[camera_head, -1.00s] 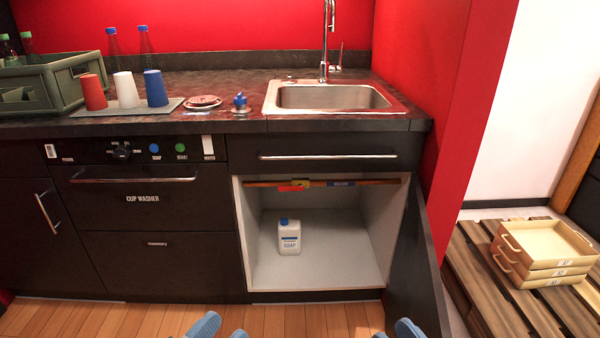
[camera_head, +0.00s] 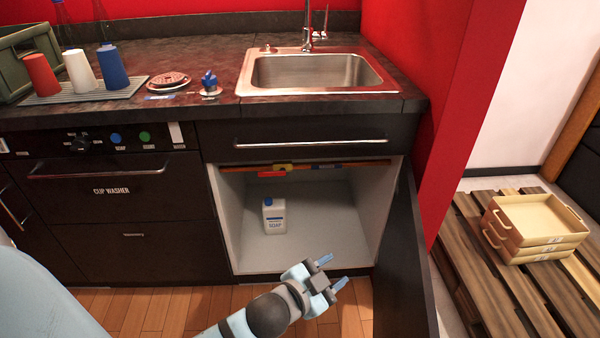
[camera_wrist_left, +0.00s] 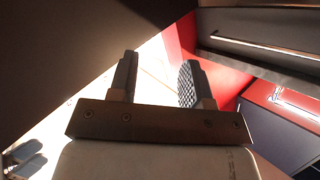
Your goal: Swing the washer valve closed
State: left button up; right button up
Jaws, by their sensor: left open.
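A thin copper-coloured pipe (camera_head: 345,165) runs across the top of the open cabinet under the sink. On its left part sit a yellow fitting (camera_head: 283,167) and a red piece (camera_head: 271,174) that looks like the valve lever, hanging at the pipe. Which fitting is the washer valve cannot be read. My left gripper (camera_head: 333,272) is open and empty, low in front of the cabinet, right of its middle and apart from the valve. Its two spread fingers also show in the left wrist view (camera_wrist_left: 157,80) with nothing between them. My right gripper is not seen.
A white soap jug (camera_head: 274,217) with a blue cap stands on the cabinet floor. The open cabinet door (camera_head: 402,260) stands to the right of my left gripper. The cup washer (camera_head: 110,190) is left of the cabinet. Stacked trays (camera_head: 540,228) rest on a pallet.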

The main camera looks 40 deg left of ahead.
pick_arm(q)
jog(key=w+a+f+m+y, duration=0.1)
jog(key=w+a+f+y, duration=0.25)
jog(key=a, duration=0.35)
jog(key=w+a+f+m+y, duration=0.1)
jog(key=w+a+f+y, duration=0.2)
jog(key=a, duration=0.4)
jog(key=g+y+b, duration=0.2)
jog(key=y, duration=0.6)
send_near(264, 175)
jog(key=b+x, duration=0.3)
jog(key=x, duration=0.5)
jog(key=shift+w+a+f, duration=0.1)
jog(key=shift+w+a, duration=0.15)
jog(key=shift+w, duration=0.05)
jog(key=shift+w+a, duration=0.25)
jog(key=shift+w, duration=0.05)
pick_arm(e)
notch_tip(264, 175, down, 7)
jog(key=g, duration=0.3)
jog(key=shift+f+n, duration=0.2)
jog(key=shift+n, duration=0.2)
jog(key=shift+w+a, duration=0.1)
pick_arm(q)
grip_shut()
